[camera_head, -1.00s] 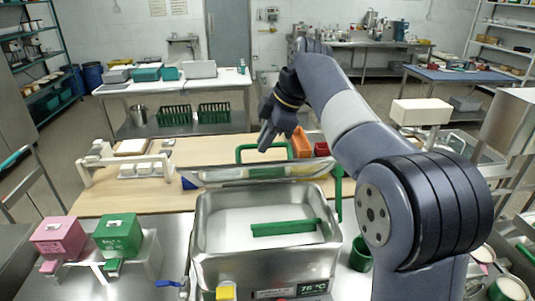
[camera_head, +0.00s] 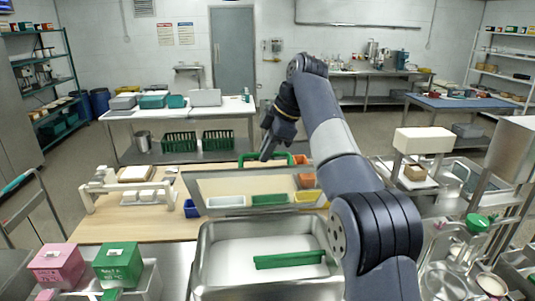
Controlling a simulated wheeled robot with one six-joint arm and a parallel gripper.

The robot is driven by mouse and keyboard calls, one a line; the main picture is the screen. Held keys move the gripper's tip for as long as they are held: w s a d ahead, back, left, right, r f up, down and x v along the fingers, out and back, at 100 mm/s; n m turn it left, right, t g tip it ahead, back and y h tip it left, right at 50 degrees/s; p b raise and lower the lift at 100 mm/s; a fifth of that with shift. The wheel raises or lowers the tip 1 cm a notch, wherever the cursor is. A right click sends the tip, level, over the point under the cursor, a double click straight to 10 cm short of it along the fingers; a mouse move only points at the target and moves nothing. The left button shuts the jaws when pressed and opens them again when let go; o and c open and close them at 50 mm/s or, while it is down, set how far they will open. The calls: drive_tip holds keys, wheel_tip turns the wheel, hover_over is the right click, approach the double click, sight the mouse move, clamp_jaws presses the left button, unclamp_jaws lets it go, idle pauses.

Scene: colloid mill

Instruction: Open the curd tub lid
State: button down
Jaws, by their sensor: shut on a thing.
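The curd tub (camera_head: 207,255) is a steel basin at the front centre, open at the top, with white contents and a green bar (camera_head: 289,259) lying across them. Its lid (camera_head: 197,182) stands tilted up behind the tub's rear rim, and I see what look like bins within its outline. A green handle (camera_head: 282,156) sits at the lid's upper edge. My gripper (camera_head: 265,154) is shut on this handle, its dark fingers pointing down to it. The fingertips are small and partly hidden. My arm crosses the right side of the tub.
A wooden table (camera_head: 115,229) lies behind the tub, with a white rack (camera_head: 128,190) on its left. Pink (camera_head: 56,265) and green boxes (camera_head: 118,262) stand left of the tub. A steel stand with a beige head (camera_head: 422,140) is at the right.

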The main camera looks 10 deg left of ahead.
drive_tip(key=shift+w+f, duration=0.4)
drive_tip(key=shift+w, duration=0.15)
drive_tip(key=shift+w+a, duration=0.1)
drive_tip(key=shift+w, duration=0.1)
drive_tip(key=c, duration=1.8)
unclamp_jaws()
drive_tip(key=shift+w, duration=0.1)
drive_tip(key=shift+o, duration=0.8)
drive_tip(key=shift+w+a, duration=0.1)
drive_tip(key=shift+w, duration=0.2)
drive_tip(key=shift+o, duration=0.9)
drive_tip(key=shift+s+r, duration=0.25)
drive_tip(key=shift+s, duration=0.05)
drive_tip(key=shift+w, duration=0.1)
